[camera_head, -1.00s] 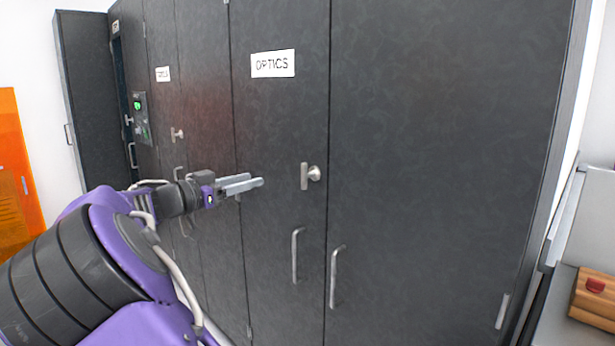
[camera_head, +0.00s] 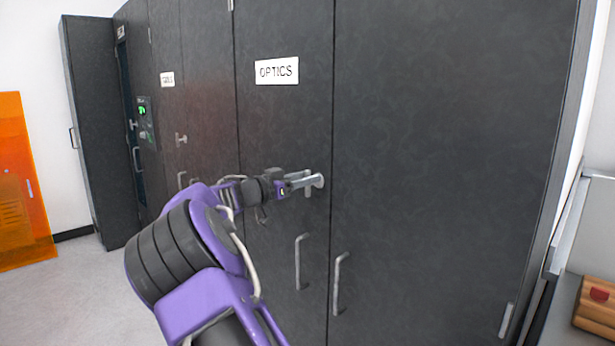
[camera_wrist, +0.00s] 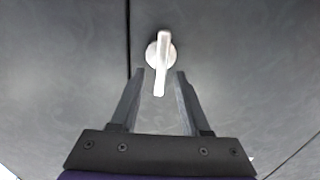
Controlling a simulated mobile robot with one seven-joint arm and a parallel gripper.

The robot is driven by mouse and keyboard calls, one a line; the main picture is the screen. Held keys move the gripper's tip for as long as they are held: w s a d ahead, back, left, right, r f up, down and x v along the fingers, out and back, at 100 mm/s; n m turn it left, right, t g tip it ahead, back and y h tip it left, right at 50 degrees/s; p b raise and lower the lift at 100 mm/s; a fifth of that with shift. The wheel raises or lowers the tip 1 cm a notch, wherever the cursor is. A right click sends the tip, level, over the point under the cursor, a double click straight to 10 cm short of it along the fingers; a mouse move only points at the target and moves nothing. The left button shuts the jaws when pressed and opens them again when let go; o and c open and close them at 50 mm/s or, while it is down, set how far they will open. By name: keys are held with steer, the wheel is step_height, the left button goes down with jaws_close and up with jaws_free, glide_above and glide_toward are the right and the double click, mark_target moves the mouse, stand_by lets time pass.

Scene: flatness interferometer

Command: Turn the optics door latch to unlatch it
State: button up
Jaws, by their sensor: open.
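The optics door (camera_head: 282,130) is a dark grey cabinet door with a white OPTICS label (camera_head: 277,71). Its latch is a silver T-shaped knob, shown in the wrist view (camera_wrist: 162,62) with its bar roughly upright. In the head view the latch (camera_head: 317,181) is partly hidden by my gripper (camera_head: 305,181). In the wrist view my gripper (camera_wrist: 159,73) is open, with one finger on each side of the bar's lower end. I cannot tell whether either finger touches it. The door looks shut.
Two silver pull handles (camera_head: 300,262) (camera_head: 339,283) are below the latch. Another latch (camera_head: 181,139) is on a cabinet door to the left. A bench with a wooden block (camera_head: 596,308) is at the far right. Open floor (camera_head: 60,290) lies at the left.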

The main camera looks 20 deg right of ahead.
steer(key=shift+w+d, duration=0.15)
steer(key=shift+d, duration=0.35)
jaws_close()
